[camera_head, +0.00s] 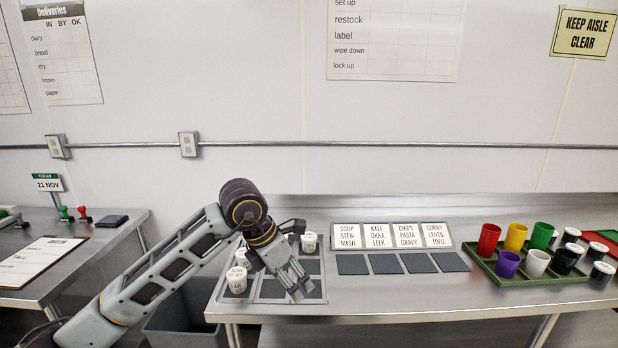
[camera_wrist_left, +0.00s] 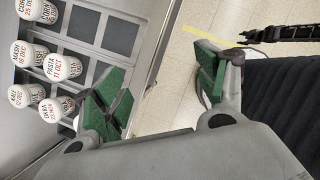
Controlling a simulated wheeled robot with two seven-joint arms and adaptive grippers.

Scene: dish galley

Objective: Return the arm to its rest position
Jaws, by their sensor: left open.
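My left arm comes in from the left in the head view, with its gripper (camera_head: 298,284) low over the right part of a grey tray with dark square pads (camera_head: 262,291). In the left wrist view the left gripper (camera_wrist_left: 158,88) has its green-padded fingers wide apart with nothing between them. White labelled tubs stand on the tray, one at its front left (camera_head: 237,280) and one at the back (camera_head: 309,241). The wrist view shows several labelled tubs, one reading PASTA (camera_wrist_left: 62,67). The arm hides part of the tray.
A label board (camera_head: 392,236) stands behind several dark square mats (camera_head: 387,264). A grey bin (camera_head: 185,325) is below the gap between tables. A clipboard (camera_head: 38,262) lies on the left table.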

